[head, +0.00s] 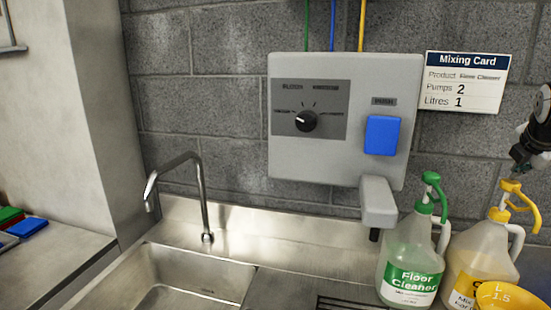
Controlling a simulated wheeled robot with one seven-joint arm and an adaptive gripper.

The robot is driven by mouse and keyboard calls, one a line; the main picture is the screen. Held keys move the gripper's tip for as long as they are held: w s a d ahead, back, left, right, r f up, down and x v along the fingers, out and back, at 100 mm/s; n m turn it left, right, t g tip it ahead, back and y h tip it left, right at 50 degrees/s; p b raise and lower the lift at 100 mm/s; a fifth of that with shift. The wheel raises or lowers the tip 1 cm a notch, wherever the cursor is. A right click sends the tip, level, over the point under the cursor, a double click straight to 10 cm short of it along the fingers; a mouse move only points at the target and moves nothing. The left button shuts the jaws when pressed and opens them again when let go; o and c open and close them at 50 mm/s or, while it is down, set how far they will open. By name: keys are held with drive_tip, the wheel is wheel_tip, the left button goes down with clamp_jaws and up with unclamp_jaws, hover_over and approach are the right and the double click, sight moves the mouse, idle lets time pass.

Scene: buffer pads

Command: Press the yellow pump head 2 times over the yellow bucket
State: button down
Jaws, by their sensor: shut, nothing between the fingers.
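The yellow pump head (513,188) sits on top of a clear bottle (470,252) with a yellow label at the right. Its spout curves to the right and downward. The yellow bucket (512,297) stands in front of this bottle at the lower right corner, cut by the picture edge. It carries a "1.5" mark with an L. My gripper (518,164) is at the right edge, shut and empty, pointing down just above the pump head. A small gap seems to show between them, but contact is hard to judge.
A green-pump Floor Cleaner bottle (412,262) stands close on the left. A grey dispenser box (345,170) with a dial and blue button hangs on the wall. The Mixing Card (463,82) reads Pumps 2, Litres 1. A sink (195,275) with tap (200,195) lies left.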

sight(516, 182)
drive_tip(key=shift+f, duration=0.1)
idle(0.4)
drive_tip(key=shift+f+p, duration=0.3)
drive_tip(key=shift+f, duration=0.1)
drive_tip(key=shift+s+f, duration=0.1)
drive_tip(key=shift+f, duration=1.15)
idle(1.1)
drive_tip(key=shift+r+p, duration=1.45)
drive_tip(key=shift+r, duration=0.35)
drive_tip(key=shift+r+p, duration=1)
drive_tip(key=shift+r, duration=0.5)
drive_tip(key=shift+r+p, duration=0.85)
drive_tip(key=shift+r, duration=0.6)
